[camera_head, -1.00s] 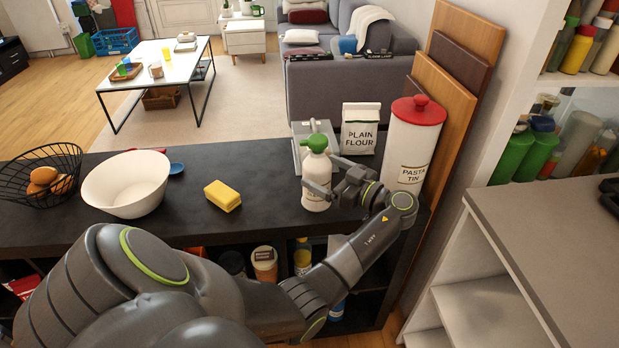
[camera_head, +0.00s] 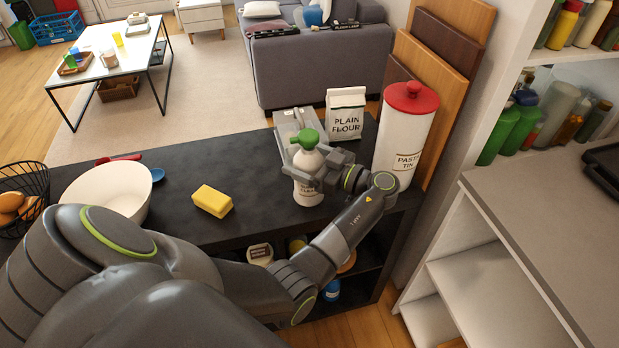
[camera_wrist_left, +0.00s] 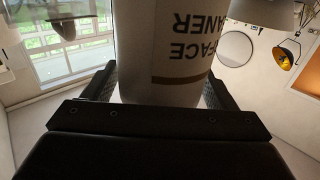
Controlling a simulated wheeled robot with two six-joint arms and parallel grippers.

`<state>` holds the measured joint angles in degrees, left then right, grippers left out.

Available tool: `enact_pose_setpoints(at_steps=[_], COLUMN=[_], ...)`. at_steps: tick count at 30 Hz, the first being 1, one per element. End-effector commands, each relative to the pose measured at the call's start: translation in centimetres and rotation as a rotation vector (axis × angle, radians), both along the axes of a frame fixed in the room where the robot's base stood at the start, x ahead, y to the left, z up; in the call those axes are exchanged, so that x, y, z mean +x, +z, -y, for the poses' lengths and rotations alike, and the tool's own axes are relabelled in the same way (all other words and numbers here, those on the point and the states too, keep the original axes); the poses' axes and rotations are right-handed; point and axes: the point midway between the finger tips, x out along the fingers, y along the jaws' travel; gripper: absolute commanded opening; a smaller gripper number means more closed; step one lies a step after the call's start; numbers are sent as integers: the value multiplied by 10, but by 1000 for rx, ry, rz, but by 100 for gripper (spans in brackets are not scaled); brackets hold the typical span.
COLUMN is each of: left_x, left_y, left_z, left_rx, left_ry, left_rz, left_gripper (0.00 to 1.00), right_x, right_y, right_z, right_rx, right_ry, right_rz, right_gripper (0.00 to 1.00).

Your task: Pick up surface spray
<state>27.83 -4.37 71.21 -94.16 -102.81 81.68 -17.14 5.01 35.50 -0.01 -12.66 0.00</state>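The surface spray (camera_head: 308,191) is a white bottle with a green top, on the right part of the dark counter (camera_head: 262,190). My left gripper (camera_head: 304,176) reaches it from the right, with its fingers on either side of the bottle, and looks shut on it. In the left wrist view the bottle (camera_wrist_left: 165,55) fills the space between the fingers, its label upside down. The fingers hide part of the bottle in the head view. I cannot tell whether its base is off the counter. My right gripper is not in view.
Close behind stand a grey metal object (camera_head: 287,120), a plain flour bag (camera_head: 345,112) and a red-lidded pasta tin (camera_head: 404,140). A yellow sponge (camera_head: 212,201), a white bowl (camera_head: 110,190) and a wire fruit basket (camera_head: 22,195) are to the left. White shelves (camera_head: 540,225) stand right.

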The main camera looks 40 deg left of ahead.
Motion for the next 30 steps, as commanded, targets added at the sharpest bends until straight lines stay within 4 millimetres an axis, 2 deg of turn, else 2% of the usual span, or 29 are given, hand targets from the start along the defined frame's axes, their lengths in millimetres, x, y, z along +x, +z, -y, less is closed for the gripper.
enact_pose_setpoints(at_steps=[1,5,14,18,26,30], left_x=[0,0,0,0,1,1], left_y=[0,0,0,0,3,13], left_z=[0,0,-1,-1,-1,0], left_rx=[0,0,0,0,2,2], left_ry=[0,0,0,0,0,0], left_rz=[0,0,0,-1,3,6], left_gripper=[72,55,16,0,0,0], right_x=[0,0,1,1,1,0], right_y=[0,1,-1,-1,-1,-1], right_z=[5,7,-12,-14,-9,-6], right_rx=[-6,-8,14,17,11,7], right_ry=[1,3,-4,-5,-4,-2], right_rz=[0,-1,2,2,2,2], right_gripper=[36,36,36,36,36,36])
